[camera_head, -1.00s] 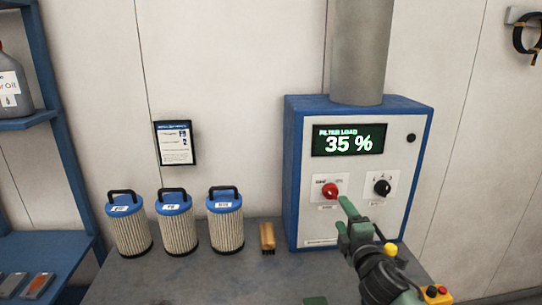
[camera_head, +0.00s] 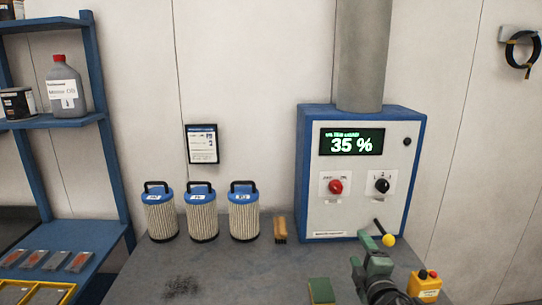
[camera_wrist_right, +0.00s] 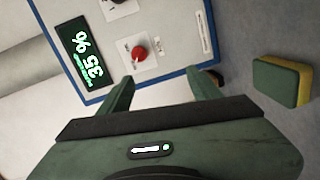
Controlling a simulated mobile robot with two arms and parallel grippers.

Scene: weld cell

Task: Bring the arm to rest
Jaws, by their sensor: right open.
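My right gripper (camera_head: 376,241) is at the lower right of the head view, in front of the lower part of the filter unit (camera_head: 307,180) and apart from its knobs. In the wrist view my right gripper (camera_wrist_right: 160,88) shows two spread green fingers with nothing between them. The unit's display (camera_head: 351,141) reads 35 %. A red knob (camera_head: 335,187) and a black knob (camera_head: 382,186) sit below the display. The red knob also shows in the wrist view (camera_wrist_right: 139,53), beyond the fingers. My left gripper is not in view.
Several things stand on the bench (camera_head: 225,275): blue-capped filters (camera_head: 201,215), a brush (camera_head: 280,229), and a green-yellow sponge (camera_head: 321,291). A yellow box with a red button (camera_head: 424,284) is right of my arm. A blue shelf (camera_head: 113,180) stands left.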

